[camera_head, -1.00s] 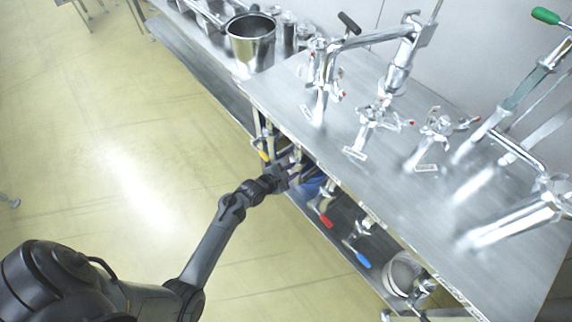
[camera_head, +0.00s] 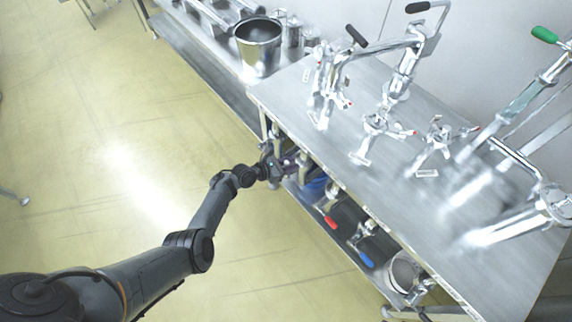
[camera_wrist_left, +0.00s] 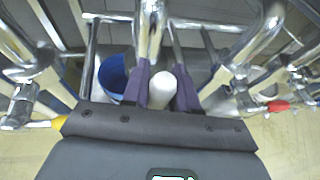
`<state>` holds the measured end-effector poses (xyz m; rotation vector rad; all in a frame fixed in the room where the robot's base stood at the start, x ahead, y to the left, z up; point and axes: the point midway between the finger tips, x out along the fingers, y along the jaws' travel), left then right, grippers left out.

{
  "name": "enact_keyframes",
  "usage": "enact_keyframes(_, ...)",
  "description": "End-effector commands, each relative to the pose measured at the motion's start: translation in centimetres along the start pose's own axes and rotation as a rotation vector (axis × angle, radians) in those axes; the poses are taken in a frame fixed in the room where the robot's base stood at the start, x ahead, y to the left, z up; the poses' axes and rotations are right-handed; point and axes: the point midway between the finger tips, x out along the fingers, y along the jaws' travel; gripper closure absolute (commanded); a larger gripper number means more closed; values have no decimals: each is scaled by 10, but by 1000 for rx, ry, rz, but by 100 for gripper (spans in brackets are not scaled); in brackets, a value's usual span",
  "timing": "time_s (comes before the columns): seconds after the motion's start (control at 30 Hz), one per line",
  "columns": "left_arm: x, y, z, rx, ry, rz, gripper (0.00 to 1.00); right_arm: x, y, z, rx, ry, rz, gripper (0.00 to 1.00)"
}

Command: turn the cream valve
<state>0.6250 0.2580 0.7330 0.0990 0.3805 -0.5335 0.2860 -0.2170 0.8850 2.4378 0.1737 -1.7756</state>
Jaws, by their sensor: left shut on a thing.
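The cream valve handle (camera_wrist_left: 163,90) shows in the left wrist view as a pale rounded grip below a shiny metal pipe. It sits between the two purple fingers of my left gripper (camera_wrist_left: 162,86), which is shut on it. In the head view my left gripper (camera_head: 286,163) reaches under the front edge of the steel counter, and the cream handle is not clearly visible there. My right gripper is in neither view.
A red handle (camera_head: 330,222) and a blue handle (camera_head: 366,259) are nearby under the counter (camera_head: 352,182). A yellow handle (camera_wrist_left: 42,124) is left of the gripper in the wrist view. A blue container (camera_wrist_left: 112,76) is behind. Open floor (camera_head: 90,190) lies left.

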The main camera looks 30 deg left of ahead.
Motion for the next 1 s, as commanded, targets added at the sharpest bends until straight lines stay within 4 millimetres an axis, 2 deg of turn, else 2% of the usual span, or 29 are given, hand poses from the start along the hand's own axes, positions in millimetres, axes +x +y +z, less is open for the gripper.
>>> enact_keyframes(0.43,1,0,-4,-12,7,-3,100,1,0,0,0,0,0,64)
enact_keyframes(0.47,1,0,-4,-13,8,-3,69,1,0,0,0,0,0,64)
enact_keyframes(0.57,1,0,-4,-12,7,-3,54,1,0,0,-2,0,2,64)
enact_keyframes(0.87,0,0,-2,-9,3,-4,52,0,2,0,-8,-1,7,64)
enact_keyframes(1.0,-7,0,0,-9,3,-4,52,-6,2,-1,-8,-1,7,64)
